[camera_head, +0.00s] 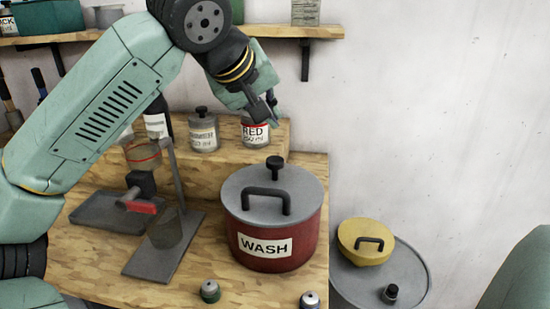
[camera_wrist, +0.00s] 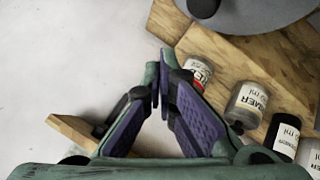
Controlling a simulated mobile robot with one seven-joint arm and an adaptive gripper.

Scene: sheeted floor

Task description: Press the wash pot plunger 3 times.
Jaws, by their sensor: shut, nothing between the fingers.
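The wash pot (camera_head: 308,225) is a dark red pot with a grey lid and a white WASH label, upright on the wooden bench. A black round knob on a short stem, the plunger (camera_head: 275,163), stands up at the back of the lid, behind a black loop handle (camera_head: 265,194). My gripper (camera_head: 271,104) is shut and empty, up above and behind the pot, in front of the shelf wall near the RED jar. In the wrist view my fingertips (camera_wrist: 158,75) meet; the grey lid (camera_wrist: 255,14) and a black knob (camera_wrist: 203,7) show at the top edge, apart from them.
A RED jar (camera_head: 256,135) and a THINNER-type jar (camera_head: 203,135) stand on the raised wooden step behind the pot. A stand with a grey plate (camera_head: 150,262) is left of the pot. Small jars (camera_head: 210,291) stand in front. A yellow lidded pot (camera_head: 362,255) sits on a grey drum at right.

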